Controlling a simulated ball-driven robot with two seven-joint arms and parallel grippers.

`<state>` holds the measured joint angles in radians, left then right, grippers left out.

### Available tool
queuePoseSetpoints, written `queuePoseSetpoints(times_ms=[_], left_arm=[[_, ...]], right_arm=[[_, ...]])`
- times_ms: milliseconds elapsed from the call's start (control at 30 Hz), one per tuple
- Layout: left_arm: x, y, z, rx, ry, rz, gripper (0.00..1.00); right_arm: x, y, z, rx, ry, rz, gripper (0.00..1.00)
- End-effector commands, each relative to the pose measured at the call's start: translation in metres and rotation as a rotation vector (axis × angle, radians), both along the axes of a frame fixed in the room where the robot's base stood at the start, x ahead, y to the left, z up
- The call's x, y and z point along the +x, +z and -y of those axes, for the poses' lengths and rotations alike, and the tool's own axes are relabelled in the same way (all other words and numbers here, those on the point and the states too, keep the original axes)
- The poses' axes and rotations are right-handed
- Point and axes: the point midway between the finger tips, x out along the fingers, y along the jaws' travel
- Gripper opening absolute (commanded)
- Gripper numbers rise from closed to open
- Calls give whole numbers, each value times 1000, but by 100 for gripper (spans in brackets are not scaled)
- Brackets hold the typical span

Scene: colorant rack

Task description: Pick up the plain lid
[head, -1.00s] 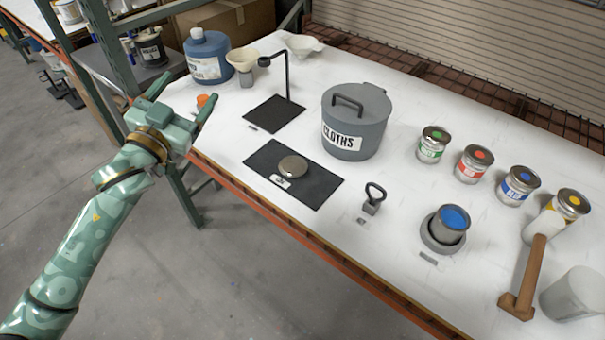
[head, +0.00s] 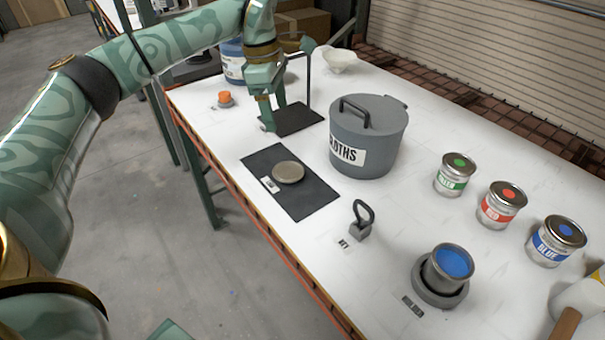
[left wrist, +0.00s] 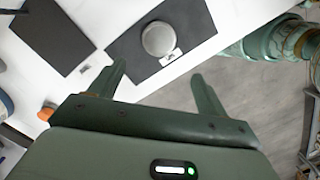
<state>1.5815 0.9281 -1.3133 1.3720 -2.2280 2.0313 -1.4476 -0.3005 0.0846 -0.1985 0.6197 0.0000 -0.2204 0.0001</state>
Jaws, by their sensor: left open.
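The plain lid (head: 289,172) is a round, flat, grey-tan disc. It lies on a black mat (head: 307,203) on the white bench, in front of the grey pot. In the left wrist view the lid (left wrist: 158,39) sits near the top middle, beyond my fingertips. My left gripper (head: 274,112) is open and empty. It points down over the bench, beyond and to the left of the lid, near the stand's black base. The two spread fingers show in the left wrist view (left wrist: 158,80), apart from the lid. My right gripper is not seen.
A grey lidded pot (head: 367,137) marked CLOTHS stands right of the mat. A black stand (head: 309,75) rises beside my gripper, and an orange-topped item (head: 225,98) is left. A handled key (head: 361,220), a blue-filled cup (head: 449,265) and paint cans (head: 456,174) stand to the right.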

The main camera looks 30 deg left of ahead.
Motion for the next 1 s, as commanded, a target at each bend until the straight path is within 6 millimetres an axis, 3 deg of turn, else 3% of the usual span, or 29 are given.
queuePoseSetpoints(times_ms=[167, 400, 467, 567, 667, 900, 1000], left_arm=[[1, -34, 5, -2, -28, -2, 77], [4, -93, 13, -2, -26, 0, 77], [5, -102, 15, -2, -26, 0, 77], [5, -110, 16, -3, -26, 2, 77], [6, -116, 17, -3, -25, 4, 77], [6, -155, 17, -3, -26, 1, 77], [7, -162, 18, -3, -26, 4, 77]], right_arm=[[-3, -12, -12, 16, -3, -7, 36], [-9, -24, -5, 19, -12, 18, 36], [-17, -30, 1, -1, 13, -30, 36], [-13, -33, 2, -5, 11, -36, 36], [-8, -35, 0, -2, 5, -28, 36], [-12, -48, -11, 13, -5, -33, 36], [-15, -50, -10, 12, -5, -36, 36]])
